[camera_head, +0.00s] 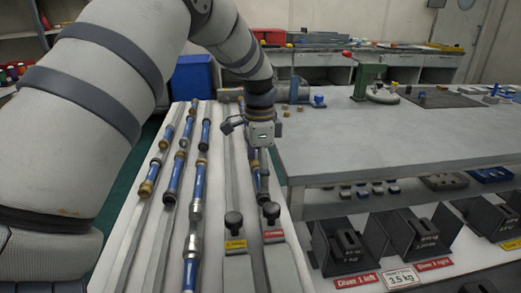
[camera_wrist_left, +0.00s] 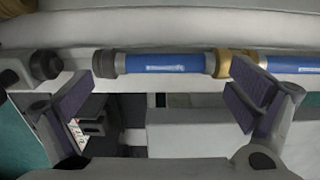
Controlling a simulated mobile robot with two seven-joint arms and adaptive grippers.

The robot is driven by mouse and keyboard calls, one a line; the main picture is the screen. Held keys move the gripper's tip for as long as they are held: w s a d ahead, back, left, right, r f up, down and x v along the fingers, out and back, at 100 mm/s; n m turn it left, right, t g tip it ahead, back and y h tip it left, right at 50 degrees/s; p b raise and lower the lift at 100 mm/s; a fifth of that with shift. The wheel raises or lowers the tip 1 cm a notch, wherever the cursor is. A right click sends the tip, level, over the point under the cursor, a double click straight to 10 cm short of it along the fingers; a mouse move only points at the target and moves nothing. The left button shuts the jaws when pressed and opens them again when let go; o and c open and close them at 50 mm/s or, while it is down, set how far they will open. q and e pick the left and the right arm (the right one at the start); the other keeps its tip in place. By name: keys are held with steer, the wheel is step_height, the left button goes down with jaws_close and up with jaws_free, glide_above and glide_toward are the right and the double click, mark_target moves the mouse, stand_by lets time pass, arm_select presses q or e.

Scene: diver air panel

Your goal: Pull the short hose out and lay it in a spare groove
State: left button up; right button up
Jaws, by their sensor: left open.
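My left gripper (camera_head: 259,140) is over the rightmost groove of the pale rack (camera_head: 117,260), pointing down. A blue hose (camera_head: 263,181) lies under it, mostly hidden by the gripper in the head view. In the left wrist view the left gripper (camera_wrist_left: 165,95) is open, its two pads wide apart. There a blue hose with a black end and a brass collar (camera_wrist_left: 165,63) runs across, just past the fingertips and not gripped. Another blue piece (camera_wrist_left: 290,66) continues at the right. Several blue hoses (camera_head: 199,172) lie in the left grooves. The groove (camera_head: 230,165) left of my gripper looks empty.
Black knobs stand by a yellow label (camera_head: 236,244) and a red label (camera_head: 273,234) at the rack's near end. A grey workbench (camera_head: 400,145) is at the right, with black holders (camera_head: 345,245) below it. A blue bin (camera_head: 192,78) stands behind the rack.

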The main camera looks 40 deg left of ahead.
arm_select(q)
steer(key=shift+f, duration=0.55)
steer(key=c, duration=1.2)
steer(key=shift+s+d+r, duration=0.1)
steer(key=shift+s+d, duration=0.05)
steer(key=shift+s, duration=0.1)
steer(key=c, duration=0.7)
steer(key=shift+o, duration=1.1)
steer(key=shift+f, duration=0.25)
steer(key=o, duration=1.3)
steer(key=shift+a, duration=0.2)
steer(key=o, duration=0.4)
steer(key=shift+w+a+f, duration=0.15)
steer(key=shift+w+f, duration=0.1)
steer(key=shift+s+r, duration=0.1)
steer(key=shift+r, duration=0.2)
